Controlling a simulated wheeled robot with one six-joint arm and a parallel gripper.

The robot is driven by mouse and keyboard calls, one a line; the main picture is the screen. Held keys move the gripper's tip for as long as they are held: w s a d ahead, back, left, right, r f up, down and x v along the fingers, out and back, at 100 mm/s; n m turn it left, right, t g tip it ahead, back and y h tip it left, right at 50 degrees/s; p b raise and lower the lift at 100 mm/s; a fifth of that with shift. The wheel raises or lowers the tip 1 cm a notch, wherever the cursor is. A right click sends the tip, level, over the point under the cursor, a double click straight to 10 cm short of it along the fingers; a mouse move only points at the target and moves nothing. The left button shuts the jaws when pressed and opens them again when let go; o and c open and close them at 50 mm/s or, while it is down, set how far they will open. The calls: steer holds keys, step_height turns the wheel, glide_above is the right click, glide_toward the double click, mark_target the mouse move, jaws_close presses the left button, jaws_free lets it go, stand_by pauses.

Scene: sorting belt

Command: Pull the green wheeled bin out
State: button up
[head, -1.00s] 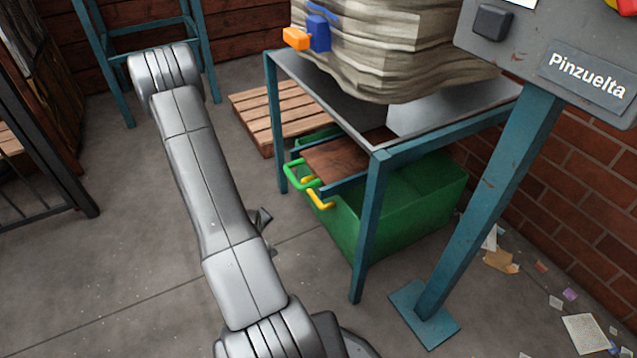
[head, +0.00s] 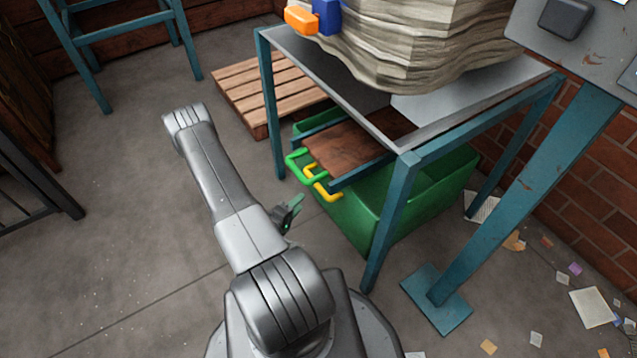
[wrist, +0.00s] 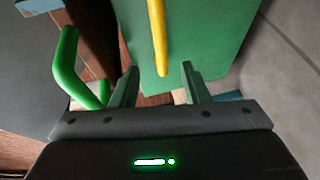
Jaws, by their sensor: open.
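The green wheeled bin (head: 420,205) stands under the teal-legged table, with a yellow handle (head: 326,187) on its near side. A green handle (head: 300,162) sits just above and left of the yellow one, by a brown board under the tabletop. My gripper (head: 292,210) is open and empty, a little in front of the bin and to the left of the yellow handle. In the wrist view the bin's green face (wrist: 200,35) fills the middle. The yellow handle (wrist: 158,40) lies ahead of the gap between my fingers (wrist: 158,78), and the green handle (wrist: 68,65) is to the left. The bin's wheels are hidden.
The table's teal front leg (head: 390,220) stands close in front of the bin, and a slanted teal post (head: 520,200) stands to the right. A wooden pallet (head: 265,90) lies behind. Paper scraps litter the right floor. The floor at left is open.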

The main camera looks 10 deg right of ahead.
mark_target(316, 187)
steer(key=b+x, duration=0.2)
steer(key=x, duration=1)
steer(key=shift+w+d+f, duration=0.1)
steer(key=shift+w+d, duration=0.1)
jaws_close()
